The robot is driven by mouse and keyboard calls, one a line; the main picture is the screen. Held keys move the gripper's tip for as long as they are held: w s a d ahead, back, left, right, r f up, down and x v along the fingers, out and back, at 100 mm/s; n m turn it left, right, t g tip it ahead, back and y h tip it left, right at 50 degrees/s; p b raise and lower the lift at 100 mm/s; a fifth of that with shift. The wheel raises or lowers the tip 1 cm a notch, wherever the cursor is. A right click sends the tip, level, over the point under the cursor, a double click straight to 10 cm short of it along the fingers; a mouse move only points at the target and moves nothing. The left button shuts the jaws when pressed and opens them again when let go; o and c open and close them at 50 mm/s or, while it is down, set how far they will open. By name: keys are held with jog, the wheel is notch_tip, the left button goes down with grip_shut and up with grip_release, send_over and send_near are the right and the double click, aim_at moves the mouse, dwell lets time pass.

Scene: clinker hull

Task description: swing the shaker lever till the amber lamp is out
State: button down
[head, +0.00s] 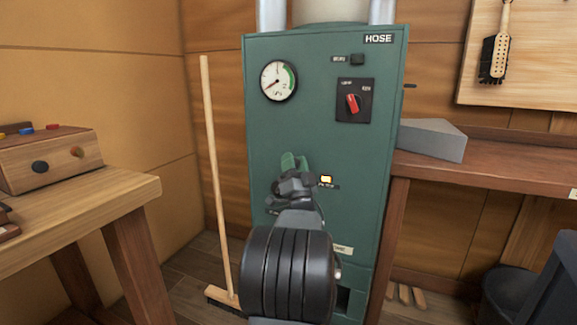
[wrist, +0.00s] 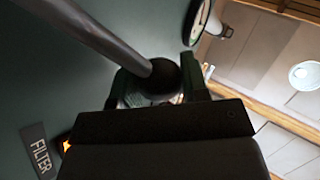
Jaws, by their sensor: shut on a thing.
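The amber lamp (head: 326,180) is lit on the front of the green cabinet (head: 330,140), just right of my gripper (head: 295,164). A sliver of its glow also shows in the wrist view (wrist: 67,146), beside a FILTER label (wrist: 38,150). The shaker lever (wrist: 100,33) is a grey rod with a dark ball knob (wrist: 160,78). My gripper is shut on that knob, with a finger at each side. In the head view my arm and gripper hide most of the lever.
The cabinet carries a round gauge (head: 279,81) and a red rotary switch (head: 353,103). A broom (head: 213,170) leans at its left. A workbench (head: 90,195) stands at left, another (head: 490,172) at right. A dark bin (head: 510,295) stands at lower right.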

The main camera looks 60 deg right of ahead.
jog(key=shift+f, duration=0.2)
jog(key=c, duration=0.6)
grip_release()
jog(key=shift+r, duration=0.1)
jog(key=shift+c, duration=0.2)
jog(key=p+v, duration=0.1)
jog(key=v, duration=1.3)
jog(key=shift+r, duration=0.15)
